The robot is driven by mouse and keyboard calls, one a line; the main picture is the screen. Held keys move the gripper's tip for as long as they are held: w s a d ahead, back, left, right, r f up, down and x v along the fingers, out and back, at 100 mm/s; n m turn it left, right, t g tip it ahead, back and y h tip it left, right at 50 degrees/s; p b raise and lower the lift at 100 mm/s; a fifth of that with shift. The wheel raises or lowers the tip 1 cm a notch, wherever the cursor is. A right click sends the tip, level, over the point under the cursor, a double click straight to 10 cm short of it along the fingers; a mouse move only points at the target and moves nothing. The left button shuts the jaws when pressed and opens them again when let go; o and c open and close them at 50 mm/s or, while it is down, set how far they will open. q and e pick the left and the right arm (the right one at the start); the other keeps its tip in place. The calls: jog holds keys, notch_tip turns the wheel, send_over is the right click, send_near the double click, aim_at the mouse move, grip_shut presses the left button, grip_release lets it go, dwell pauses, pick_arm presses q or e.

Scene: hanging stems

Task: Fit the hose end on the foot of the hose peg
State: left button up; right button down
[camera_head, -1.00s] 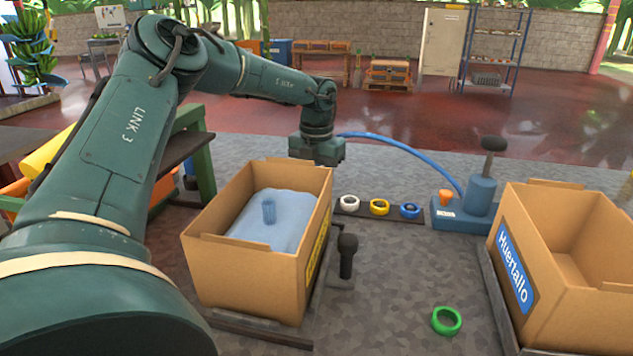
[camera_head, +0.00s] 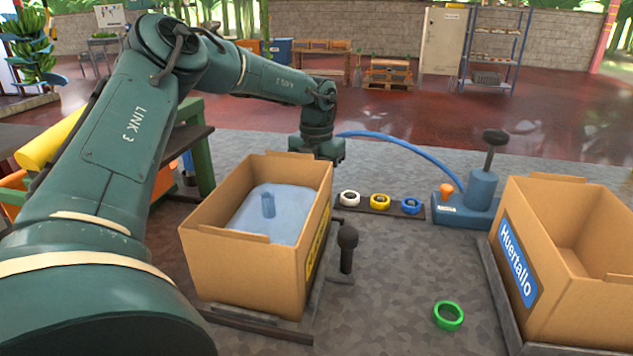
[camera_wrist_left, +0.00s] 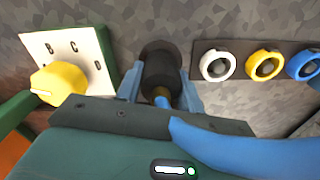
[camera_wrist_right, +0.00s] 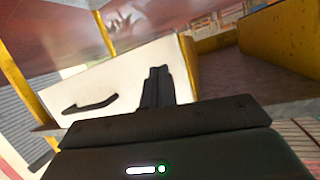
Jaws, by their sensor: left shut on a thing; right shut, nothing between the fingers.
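My left gripper (camera_wrist_left: 160,95) is shut on the dark hose end (camera_wrist_left: 162,75), with the blue hose (camera_wrist_left: 215,145) running off to the right. A round dark brown piece (camera_wrist_left: 160,48) on the floor shows just beyond the hose end; it may be the foot of the hose peg. I cannot tell whether the two touch. In the head view, the left hand's body (camera_head: 316,148) is behind the cardboard box and its fingers are hidden. The blue hose (camera_head: 400,146) arches from there to the blue pump (camera_head: 482,192). My right gripper (camera_wrist_right: 158,88) is shut and empty.
An open box (camera_head: 240,268) with a light blue inside stands before the left hand; another box (camera_head: 515,262) is at right. White, yellow and blue rings (camera_head: 380,201) sit on a dark strip. A black-knobbed post (camera_head: 347,245) and green ring (camera_head: 448,315) are on the floor.

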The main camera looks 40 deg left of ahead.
dwell(0.3)
pick_arm(q)
jog(key=o, duration=1.7)
jog(key=shift+r, duration=0.2)
jog(key=shift+r+p, duration=0.55)
jog(key=shift+r, duration=0.7)
jog(key=shift+r, duration=0.1)
jog(key=shift+r+p, duration=1.75)
jog(key=shift+r, duration=1.2)
